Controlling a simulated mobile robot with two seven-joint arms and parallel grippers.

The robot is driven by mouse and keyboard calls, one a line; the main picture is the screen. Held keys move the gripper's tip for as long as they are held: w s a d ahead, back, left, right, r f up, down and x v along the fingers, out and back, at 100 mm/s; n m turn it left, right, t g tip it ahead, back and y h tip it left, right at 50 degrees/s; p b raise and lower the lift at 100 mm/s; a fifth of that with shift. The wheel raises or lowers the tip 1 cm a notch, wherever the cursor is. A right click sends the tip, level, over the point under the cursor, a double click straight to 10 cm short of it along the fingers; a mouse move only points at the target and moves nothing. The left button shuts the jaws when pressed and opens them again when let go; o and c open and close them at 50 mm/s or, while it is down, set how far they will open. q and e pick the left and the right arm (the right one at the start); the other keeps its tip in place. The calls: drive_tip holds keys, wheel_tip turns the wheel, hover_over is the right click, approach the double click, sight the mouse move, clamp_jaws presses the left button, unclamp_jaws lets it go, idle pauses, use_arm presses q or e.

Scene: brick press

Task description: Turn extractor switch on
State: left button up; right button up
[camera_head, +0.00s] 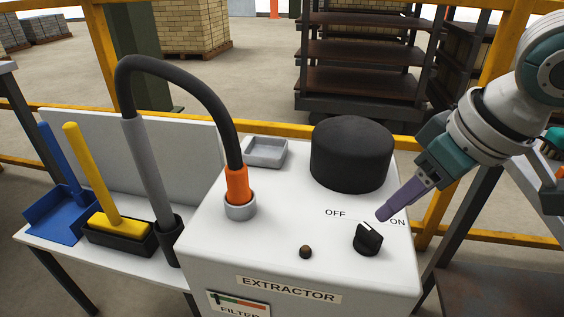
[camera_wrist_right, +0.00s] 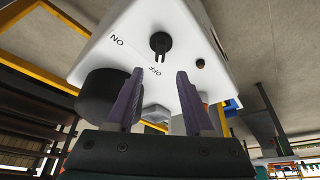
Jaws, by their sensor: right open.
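The extractor (camera_head: 300,230) is a white box with a black rotary switch (camera_head: 368,240) on its sloping top, between OFF and ON labels. The switch also shows in the right wrist view (camera_wrist_right: 159,43), where its raised grip lies on the OFF side. My right gripper (camera_head: 384,213) comes in from the right, with its purple fingertips just above and behind the switch, near ON. In the wrist view the two fingers (camera_wrist_right: 159,76) are apart with nothing between them, and the switch lies beyond their tips. Contact is not visible. My left gripper is not in view.
A black cylinder (camera_head: 351,152) stands behind the switch, and a small brown button (camera_head: 305,252) is left of it. A hose with an orange collar (camera_head: 237,184) rises at the left. A grey tray (camera_head: 265,152) sits at the back. Yellow rails (camera_head: 290,130) run behind.

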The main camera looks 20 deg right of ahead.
sight(372, 232)
wheel_tip(372, 232, down, 3)
drive_tip(key=shift+w+f+b, duration=0.15)
drive_tip(key=shift+b, duration=0.45)
drive_tip(key=b+x, duration=0.2)
drive_tip(key=x, duration=0.3)
drive_tip(key=shift+a+f, duration=0.1)
drive_tip(key=shift+w+f, duration=0.2)
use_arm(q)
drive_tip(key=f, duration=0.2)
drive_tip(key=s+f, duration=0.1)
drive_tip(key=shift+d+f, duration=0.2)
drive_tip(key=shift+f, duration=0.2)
use_arm(e)
drive_tip(key=shift+c, duration=0.4)
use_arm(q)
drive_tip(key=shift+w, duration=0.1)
use_arm(e)
clamp_jaws()
